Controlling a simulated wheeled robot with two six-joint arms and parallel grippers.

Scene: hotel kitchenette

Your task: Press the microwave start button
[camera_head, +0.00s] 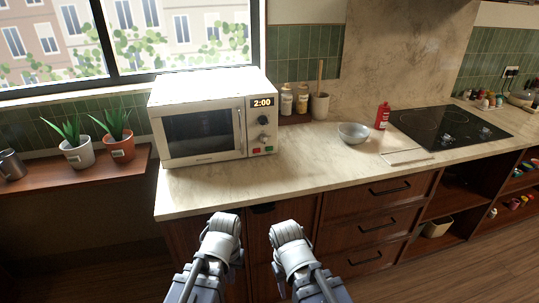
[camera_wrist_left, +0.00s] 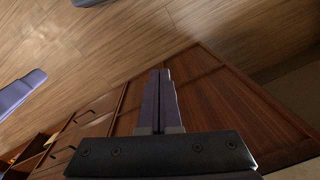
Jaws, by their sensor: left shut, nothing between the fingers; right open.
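The white microwave (camera_head: 208,125) stands on the counter below the window in the head view, door closed. Its right-hand panel shows an orange 2:00 display, two dark knobs, a red button (camera_head: 257,151) and a green button (camera_head: 268,149) at the bottom. No labels are readable on the buttons. My left gripper (camera_head: 222,228) is in front of and below the counter edge, apart from the microwave. In the left wrist view its fingers (camera_wrist_left: 160,78) are together, empty, against wooden cabinet fronts. My right gripper (camera_head: 289,236) is beside it, open, also below the counter; its fingers are largely hidden.
The marble counter (camera_head: 320,168) is bare in front of the microwave. Jars and a utensil pot (camera_head: 320,105) stand right of it, then a metal bowl (camera_head: 353,132), a red bottle (camera_head: 382,116) and a black hob (camera_head: 447,127). Potted plants (camera_head: 77,153) stand on the left ledge.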

